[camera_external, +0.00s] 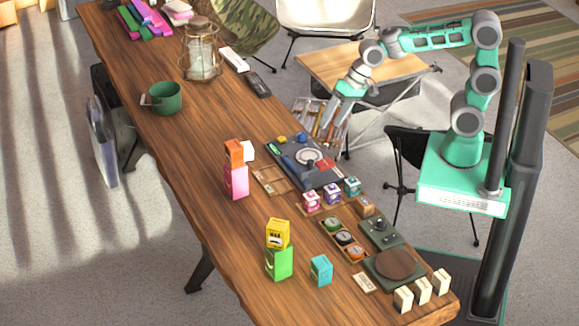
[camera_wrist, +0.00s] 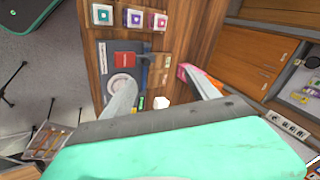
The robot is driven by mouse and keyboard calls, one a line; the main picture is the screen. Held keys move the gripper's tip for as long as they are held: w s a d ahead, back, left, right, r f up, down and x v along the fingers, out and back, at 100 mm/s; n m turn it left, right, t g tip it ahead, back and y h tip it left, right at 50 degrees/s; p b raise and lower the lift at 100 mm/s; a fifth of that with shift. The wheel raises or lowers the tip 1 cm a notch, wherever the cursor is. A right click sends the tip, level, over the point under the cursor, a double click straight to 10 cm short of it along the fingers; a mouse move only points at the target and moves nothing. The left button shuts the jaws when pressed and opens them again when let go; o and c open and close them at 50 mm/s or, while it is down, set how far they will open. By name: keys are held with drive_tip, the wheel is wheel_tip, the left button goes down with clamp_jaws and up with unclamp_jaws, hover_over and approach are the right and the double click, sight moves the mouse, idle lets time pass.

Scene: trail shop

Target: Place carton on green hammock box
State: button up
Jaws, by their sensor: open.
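A yellow carton (camera_external: 277,233) with dark print sits on top of an upright green box (camera_external: 279,263) near the front of the wooden table. An orange carton (camera_external: 234,152) sits on a pink box (camera_external: 236,183) farther back; the orange carton (camera_wrist: 212,84) and pink box (camera_wrist: 182,73) also show beside the right finger in the wrist view. A separate teal box (camera_external: 321,270) stands right of the green one. My gripper (camera_external: 337,102) is raised beyond the table's right side, open and empty, its fingers (camera_wrist: 155,85) apart in the wrist view. The green box is outside the wrist view.
A dark tool tray (camera_external: 290,168), several small boxes (camera_external: 332,194) and a round-topped stand (camera_external: 394,266) crowd the table's right side. A lantern (camera_external: 201,55) and green mug (camera_external: 165,98) stand farther back. The front left of the table (camera_external: 200,205) is clear.

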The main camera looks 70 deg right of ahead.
drive_tip(key=s+d+f+n+h, duration=0.1)
drive_tip(key=s+d+n+h, duration=0.2)
drive_tip(key=s+d, duration=0.9)
drive_tip(key=shift+d+f+n+g+h, duration=0.3)
drive_tip(key=shift+d+n+g+h, duration=0.1)
drive_tip(key=shift+d+n, duration=0.55)
